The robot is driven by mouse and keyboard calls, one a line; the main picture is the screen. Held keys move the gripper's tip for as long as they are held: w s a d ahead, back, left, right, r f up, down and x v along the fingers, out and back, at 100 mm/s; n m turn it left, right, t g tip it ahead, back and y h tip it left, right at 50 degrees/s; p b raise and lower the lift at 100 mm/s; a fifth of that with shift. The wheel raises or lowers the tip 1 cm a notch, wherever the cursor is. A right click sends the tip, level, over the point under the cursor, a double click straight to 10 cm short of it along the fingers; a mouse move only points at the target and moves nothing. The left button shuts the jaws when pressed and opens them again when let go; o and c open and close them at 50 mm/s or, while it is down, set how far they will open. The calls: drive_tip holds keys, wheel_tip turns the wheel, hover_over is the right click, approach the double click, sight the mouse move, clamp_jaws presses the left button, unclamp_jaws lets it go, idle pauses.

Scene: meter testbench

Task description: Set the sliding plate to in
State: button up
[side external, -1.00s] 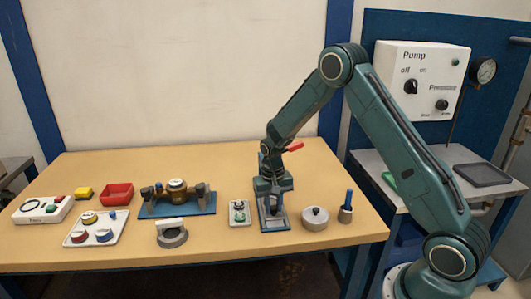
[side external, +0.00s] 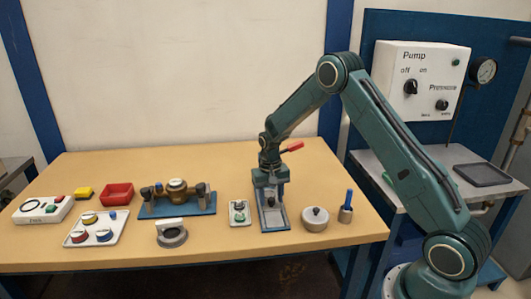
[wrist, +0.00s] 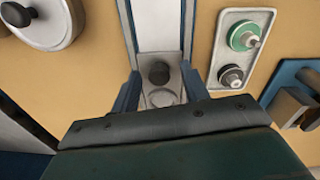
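The narrow grey fixture with the sliding plate (side external: 273,218) stands on the table below my gripper (side external: 270,187). A dark knob (side external: 271,201) shows on it in the side view. In the wrist view the pale plate (wrist: 160,38) runs away from me, with a dark round knob (wrist: 159,73) and a paler round shape near its close end. The two blue fingers of my gripper (wrist: 160,88) stand apart on either side of these. My gripper appears open and above the fixture, holding nothing that I can see. It hides the fixture's far part in the side view.
A red lever (side external: 292,147) sticks out behind my wrist. A small tray with a green-topped part (side external: 239,213) stands close on the left. A round lidded pot (side external: 315,219) and a blue-handled tool (side external: 346,206) stand close on the right. The table front is clear.

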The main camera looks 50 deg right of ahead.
drive_tip(key=shift+r, duration=0.15)
wheel_tip(320, 180, up, 14)
drive_tip(key=shift+a+f, duration=0.2)
idle(0.5)
drive_tip(key=shift+w, duration=0.1)
drive_tip(key=a+m+h, duration=0.1)
drive_tip(key=m, duration=0.2)
drive_tip(key=a+m+h, duration=0.1)
drive_tip(key=a+m, duration=0.1)
drive_tip(key=m, duration=0.2)
drive_tip(key=a+f+m+h, duration=0.1)
drive_tip(key=a+m+h, duration=0.1)
drive_tip(key=m, duration=0.1)
drive_tip(key=shift+a+m, duration=0.15)
drive_tip(key=shift+m, duration=0.25)
drive_tip(key=shift+f, duration=0.15)
drive_tip(key=x, duration=1.3)
drive_tip(key=shift+d+f, duration=0.2)
